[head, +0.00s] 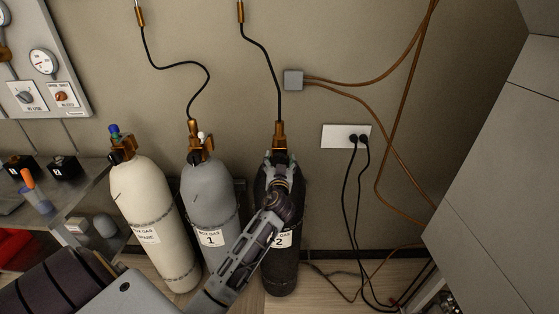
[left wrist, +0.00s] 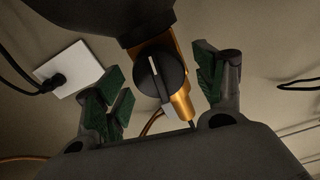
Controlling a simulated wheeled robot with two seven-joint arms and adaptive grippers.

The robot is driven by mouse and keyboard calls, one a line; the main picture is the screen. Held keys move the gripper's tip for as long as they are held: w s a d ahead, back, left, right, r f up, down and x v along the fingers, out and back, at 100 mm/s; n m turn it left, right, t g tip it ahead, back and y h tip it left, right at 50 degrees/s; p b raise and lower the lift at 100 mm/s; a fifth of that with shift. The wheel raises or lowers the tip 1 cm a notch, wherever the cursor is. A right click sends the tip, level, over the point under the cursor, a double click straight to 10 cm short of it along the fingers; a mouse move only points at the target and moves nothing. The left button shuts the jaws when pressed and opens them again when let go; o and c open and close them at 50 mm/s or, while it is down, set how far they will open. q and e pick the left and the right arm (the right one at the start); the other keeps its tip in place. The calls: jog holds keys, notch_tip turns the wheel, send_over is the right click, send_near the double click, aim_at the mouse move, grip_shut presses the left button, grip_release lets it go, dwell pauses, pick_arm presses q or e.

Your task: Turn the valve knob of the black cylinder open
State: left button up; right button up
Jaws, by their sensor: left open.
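The black cylinder (head: 284,272), with a white label marked 2, stands against the wall at the middle of the head view. Its brass valve (head: 279,133) is at the top, with a black hose going up from it. My left gripper (head: 281,158) is at the top of this cylinder and hides part of it. In the left wrist view the round black valve knob (left wrist: 156,82) with a pale line shows on the brass body. The left gripper's green-padded fingers (left wrist: 160,88) are open, one on each side of the knob, apart from it. My right gripper is not in view.
A grey cylinder (head: 205,195) marked 1 stands close on the left, and a cream spare cylinder (head: 143,200) stands beyond it. A wall socket (head: 346,136) with black plugs and cables is to the right. A gauge panel (head: 45,85) is at upper left.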

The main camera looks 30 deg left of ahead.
pick_arm(q)
jog(key=v, duration=1.1)
jog(key=shift+a, duration=0.15)
dwell(0.5)
